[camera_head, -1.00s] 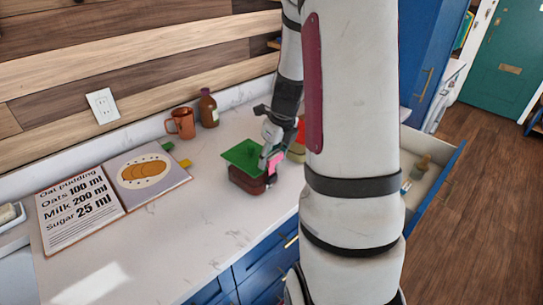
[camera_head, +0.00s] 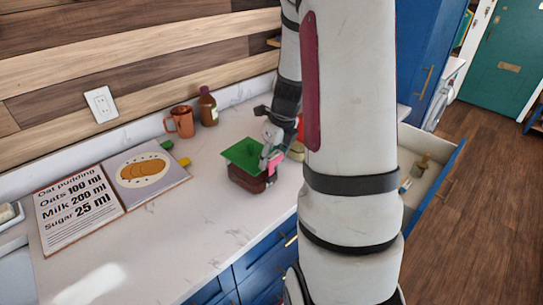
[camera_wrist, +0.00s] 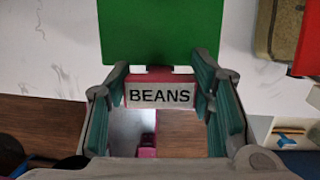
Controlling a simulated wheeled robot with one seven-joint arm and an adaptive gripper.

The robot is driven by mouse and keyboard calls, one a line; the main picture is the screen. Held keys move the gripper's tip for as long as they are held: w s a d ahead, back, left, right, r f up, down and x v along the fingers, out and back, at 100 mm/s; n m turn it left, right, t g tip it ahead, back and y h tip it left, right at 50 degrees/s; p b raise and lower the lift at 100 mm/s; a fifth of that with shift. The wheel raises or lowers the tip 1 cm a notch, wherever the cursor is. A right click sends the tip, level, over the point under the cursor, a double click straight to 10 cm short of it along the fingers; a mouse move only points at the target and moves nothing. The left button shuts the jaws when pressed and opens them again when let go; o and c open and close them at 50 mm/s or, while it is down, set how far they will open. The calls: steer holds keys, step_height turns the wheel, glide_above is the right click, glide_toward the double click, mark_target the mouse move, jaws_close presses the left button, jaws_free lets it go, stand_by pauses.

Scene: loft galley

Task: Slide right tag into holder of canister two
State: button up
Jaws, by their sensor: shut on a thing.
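A canister with a green lid (camera_head: 243,153) and a dark red body (camera_head: 248,179) stands on the counter. The green lid also fills the top middle of the wrist view (camera_wrist: 160,30). My gripper (camera_head: 270,158) is at the canister's right side. In the wrist view its two fingers (camera_wrist: 165,97) are shut on a white tag reading BEANS (camera_wrist: 160,95). A red strip (camera_wrist: 150,76) shows between the tag and the lid. I cannot tell whether the tag touches a holder. Another canister, beige with a red lid (camera_wrist: 307,45), stands to the right, mostly hidden by my arm in the head view.
An open drawer (camera_head: 430,185) juts out at the right. A copper mug (camera_head: 181,121) and a brown bottle (camera_head: 208,107) stand at the back. An open recipe book (camera_head: 115,190) lies left, with small yellow (camera_head: 184,161) and green pieces beside it. The counter's front is clear.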

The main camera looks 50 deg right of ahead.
steer(key=shift+f+b, duration=0.35)
steer(key=shift+f, duration=0.3)
stand_by(0.6)
steer(key=shift+o, duration=0.2)
steer(key=shift+s+a+f, duration=0.1)
steer(key=shift+s+f, duration=0.05)
steer(key=shift+f, duration=0.2)
steer(key=shift+c, duration=0.8)
steer(key=o, duration=1.2)
steer(key=shift+f, duration=0.1)
steer(key=shift+o, duration=0.5)
steer(key=o, duration=0.5)
steer(key=shift+r, duration=0.2)
steer(key=shift+r, duration=0.15)
